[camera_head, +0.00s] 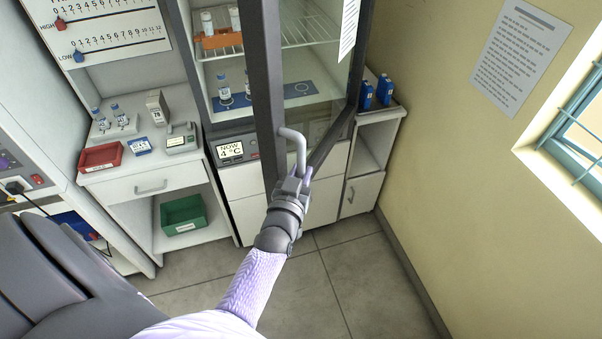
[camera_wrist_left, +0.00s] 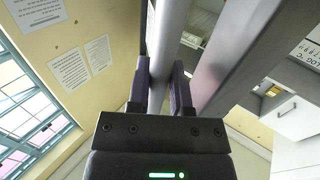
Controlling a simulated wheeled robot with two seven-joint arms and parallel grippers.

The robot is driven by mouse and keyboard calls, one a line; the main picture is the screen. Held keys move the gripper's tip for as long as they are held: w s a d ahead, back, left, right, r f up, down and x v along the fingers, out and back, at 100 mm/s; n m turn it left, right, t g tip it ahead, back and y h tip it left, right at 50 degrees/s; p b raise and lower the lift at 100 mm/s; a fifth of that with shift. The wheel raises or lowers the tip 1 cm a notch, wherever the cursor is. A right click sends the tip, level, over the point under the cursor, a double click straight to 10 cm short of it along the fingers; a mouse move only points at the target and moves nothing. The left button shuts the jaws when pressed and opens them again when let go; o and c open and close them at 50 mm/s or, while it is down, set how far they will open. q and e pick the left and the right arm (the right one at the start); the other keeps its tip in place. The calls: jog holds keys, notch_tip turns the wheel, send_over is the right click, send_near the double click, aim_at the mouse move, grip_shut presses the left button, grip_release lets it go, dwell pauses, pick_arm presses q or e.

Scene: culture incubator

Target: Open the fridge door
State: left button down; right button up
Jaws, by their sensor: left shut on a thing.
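The fridge (camera_head: 221,132) stands at the back centre in the head view, with vials on its shelves. Its dark-framed glass door (camera_head: 262,95) is swung out from the body, hinged on the right, so the inside shows through a wide gap. A grey bar handle (camera_head: 299,148) is on the door's free edge. My left gripper (camera_head: 293,180) is shut around the lower part of the handle. In the left wrist view the fingers (camera_wrist_left: 166,88) lie on both sides of the handle bar (camera_wrist_left: 172,45). My right gripper is not in view.
A counter left of the fridge holds a red tray (camera_head: 101,157), vials and small devices. A green bin (camera_head: 183,214) sits on the shelf below. Blue bottles (camera_head: 384,90) stand on a low cabinet at right. The tiled floor (camera_head: 350,270) in front is clear up to the yellow wall.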

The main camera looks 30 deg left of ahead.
pick_arm(q)
jog(key=shift+r, duration=0.15)
jog(key=c, duration=0.6)
grip_release()
jog(key=shift+w, duration=0.15)
jog(key=shift+o, duration=0.2)
jog(key=p+v, duration=0.4)
jog(key=v, duration=0.6)
